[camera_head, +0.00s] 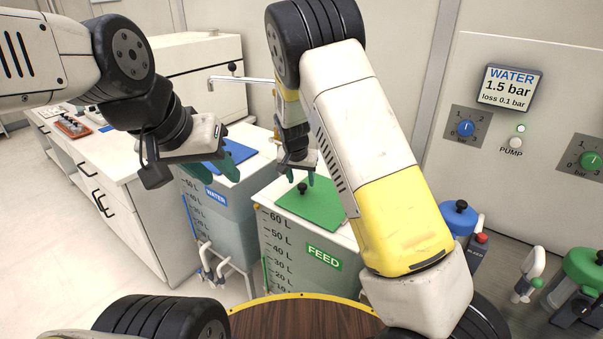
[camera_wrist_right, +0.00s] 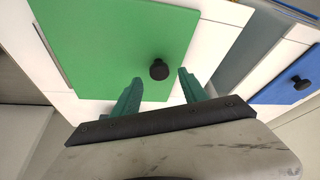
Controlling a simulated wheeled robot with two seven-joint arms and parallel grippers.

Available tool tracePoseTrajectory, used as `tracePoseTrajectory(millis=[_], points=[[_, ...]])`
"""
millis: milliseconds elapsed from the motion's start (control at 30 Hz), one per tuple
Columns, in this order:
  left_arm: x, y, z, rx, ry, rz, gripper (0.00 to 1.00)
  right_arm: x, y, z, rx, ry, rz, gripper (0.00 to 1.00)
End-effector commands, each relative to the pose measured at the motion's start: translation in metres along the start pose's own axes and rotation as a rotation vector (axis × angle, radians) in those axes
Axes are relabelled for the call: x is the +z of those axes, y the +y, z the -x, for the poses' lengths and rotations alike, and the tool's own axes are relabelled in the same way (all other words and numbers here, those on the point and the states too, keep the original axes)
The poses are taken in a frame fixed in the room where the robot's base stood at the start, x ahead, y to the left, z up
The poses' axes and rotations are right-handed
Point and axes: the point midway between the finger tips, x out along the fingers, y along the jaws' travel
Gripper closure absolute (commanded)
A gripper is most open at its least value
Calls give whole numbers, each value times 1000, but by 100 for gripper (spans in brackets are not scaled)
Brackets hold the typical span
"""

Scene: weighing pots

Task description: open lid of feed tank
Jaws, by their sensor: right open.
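The feed tank (camera_head: 300,250) is a box with a litre scale and a green FEED label. Its flat green lid (camera_head: 322,208) lies on top, with a small black knob (camera_head: 302,188). My right gripper (camera_head: 296,179) is open just above the lid near the knob. In the right wrist view, the knob (camera_wrist_right: 159,69) appears between the two teal fingertips of the right gripper (camera_wrist_right: 160,76), over the green lid (camera_wrist_right: 110,40). I cannot tell whether the fingers touch it. My left gripper (camera_head: 231,157) has its teal fingers apart and is empty, over the water tank.
The water tank (camera_head: 220,205) with a blue lid (camera_head: 228,157) stands left of the feed tank. A tap (camera_head: 235,79) is behind. A pump panel (camera_head: 530,110) and bottles (camera_head: 458,218) are at right. A round wooden table (camera_head: 300,322) is in front.

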Motion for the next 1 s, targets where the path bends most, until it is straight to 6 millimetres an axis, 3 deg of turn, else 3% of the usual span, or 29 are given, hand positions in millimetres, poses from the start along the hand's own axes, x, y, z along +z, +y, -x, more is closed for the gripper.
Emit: tracePoseTrajectory(millis=[200,500,533,800,1000], points=[[0,0,0,0,0,0,64,0,0,-24,0,-1,-2,49],[0,0,0,0,0,0,64,0,0,-27,-1,0,-1,49],[0,0,0,0,0,0,64,0,0,-27,-1,0,-1,51],[0,0,0,0,0,0,64,0,0,-27,-1,0,-1,100],[0,0,0,0,0,0,64,0,0,-26,-1,0,-1,100]])
